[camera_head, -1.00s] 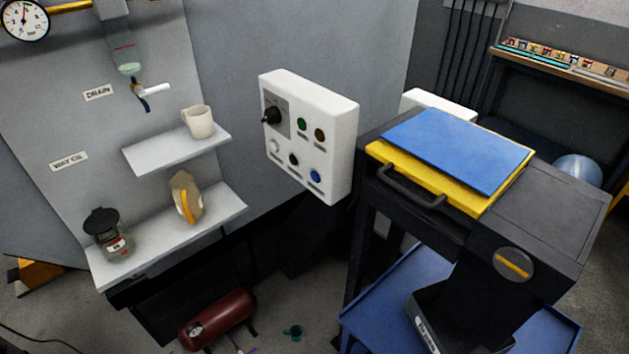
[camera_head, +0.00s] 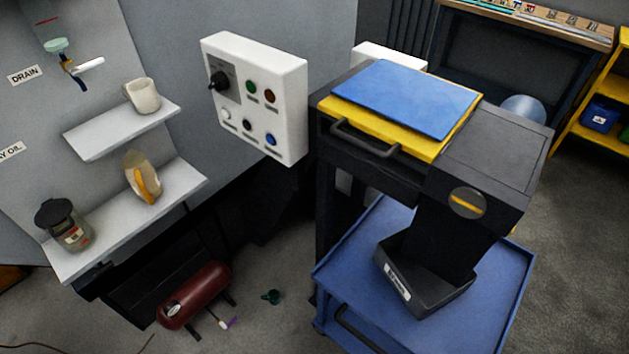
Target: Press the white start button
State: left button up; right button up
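The white start button (camera_head: 227,114) is at the lower left of a white control box (camera_head: 288,69) mounted on the grey wall. A black rotary knob (camera_head: 217,82) sits above it. A green button (camera_head: 252,86) and a brown-red one (camera_head: 270,96) are at the upper right of the panel face. A black button (camera_head: 247,125) and a blue button (camera_head: 271,139) are in the lower row with the white one. Labels on the panel are too small to read. Neither of my grippers shows in the view.
Left of the box, two wall shelves hold a cream mug (camera_head: 143,96), a beige and yellow item (camera_head: 142,178) and a dark-lidded jar (camera_head: 64,224). A red tank (camera_head: 194,295) lies below.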

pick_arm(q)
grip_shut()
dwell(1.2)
